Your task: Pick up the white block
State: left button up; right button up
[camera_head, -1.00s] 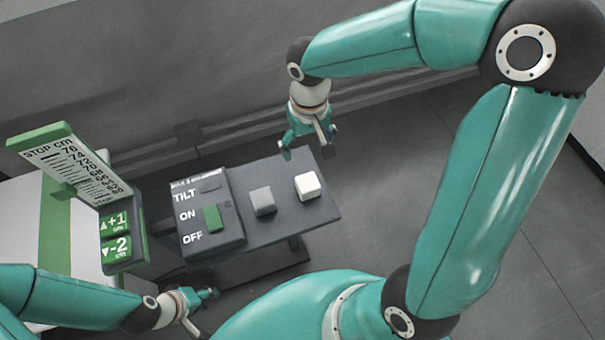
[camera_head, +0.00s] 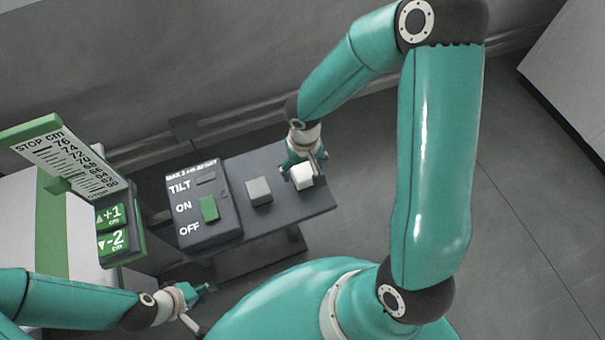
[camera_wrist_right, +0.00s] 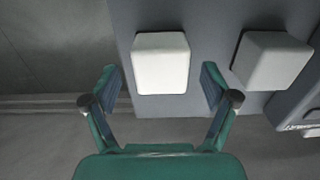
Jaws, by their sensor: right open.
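The white block (camera_head: 302,178) sits on the dark tabletop (camera_head: 285,217) near its right end. In the right wrist view the white block (camera_wrist_right: 161,63) lies ahead, between the lines of the two fingers. My right gripper (camera_head: 302,172) is open and empty, with its fingers close to the block in the head view. In the right wrist view the open fingers (camera_wrist_right: 160,88) are spread wider than the block, and I cannot tell how far down they reach. My left gripper (camera_head: 203,303) is low at the left, away from the block; its jaw state is unclear.
A grey block (camera_head: 259,191) stands left of the white block, and it also shows in the right wrist view (camera_wrist_right: 270,60). A switch box (camera_head: 205,228) marked TILT, ON, OFF is further left. A green-framed height scale (camera_head: 62,160) and green buttons (camera_head: 111,228) stand at the far left.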

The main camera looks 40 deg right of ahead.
aim_at(303, 171)
jog(key=shift+f, duration=1.5)
jog(key=shift+r, duration=0.1)
grip_shut()
